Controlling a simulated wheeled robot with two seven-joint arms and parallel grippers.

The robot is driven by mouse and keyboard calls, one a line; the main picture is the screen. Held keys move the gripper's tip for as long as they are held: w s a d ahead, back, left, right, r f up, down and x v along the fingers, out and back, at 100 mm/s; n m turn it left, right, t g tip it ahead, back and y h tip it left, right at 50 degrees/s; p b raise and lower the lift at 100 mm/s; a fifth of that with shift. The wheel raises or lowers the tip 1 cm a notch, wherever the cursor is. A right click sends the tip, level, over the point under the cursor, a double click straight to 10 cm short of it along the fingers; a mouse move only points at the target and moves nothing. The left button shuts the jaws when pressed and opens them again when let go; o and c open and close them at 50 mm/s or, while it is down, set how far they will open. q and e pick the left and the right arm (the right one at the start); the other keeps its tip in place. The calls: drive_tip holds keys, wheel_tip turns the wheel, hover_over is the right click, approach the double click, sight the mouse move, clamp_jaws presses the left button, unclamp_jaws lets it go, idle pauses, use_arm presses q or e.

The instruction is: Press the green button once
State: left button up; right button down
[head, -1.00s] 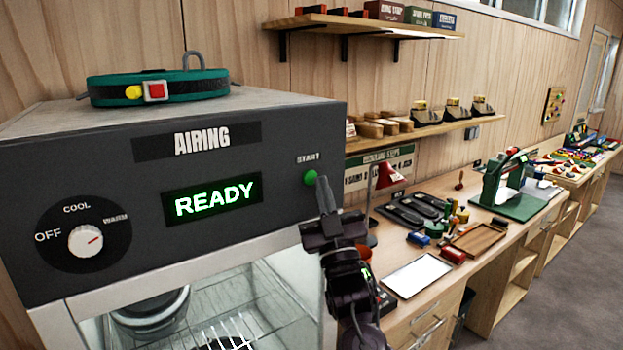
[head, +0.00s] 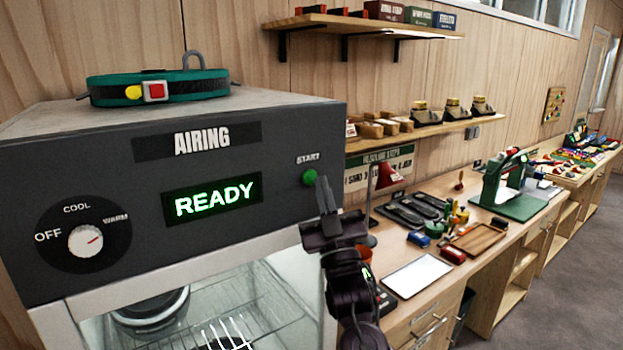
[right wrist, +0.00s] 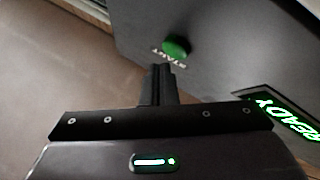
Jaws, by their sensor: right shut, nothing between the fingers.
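The green button (head: 309,177) is on the dark front panel of the airing cabinet (head: 150,225), under the word START. In the right wrist view the green button (right wrist: 176,47) stands out from the panel just beyond my fingertips. My right gripper (head: 322,180) is shut and empty, its fingertips close to the button on its right side in the head view. In the right wrist view the closed fingers (right wrist: 158,70) point toward the button, and I cannot tell whether they touch it. The display (head: 213,199) reads READY in green. My left gripper is not in view.
A dial (head: 85,241) with OFF, COOL and WARM sits at the panel's left. A green and black belt (head: 157,88) lies on the cabinet top. A workbench with tools and a white tray (head: 417,276) extends to the right, below wall shelves.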

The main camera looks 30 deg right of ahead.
drive_tip(key=shift+w, duration=0.15)
drive_tip(key=shift+w, duration=0.3)
drive_tip(key=shift+w, duration=0.35)
idle(0.9)
drive_tip(key=shift+s, duration=0.85)
drive_tip(key=s, duration=0.2)
drive_tip(key=s+b, duration=0.1)
drive_tip(key=s, duration=0.2)
drive_tip(key=shift+d, duration=0.2)
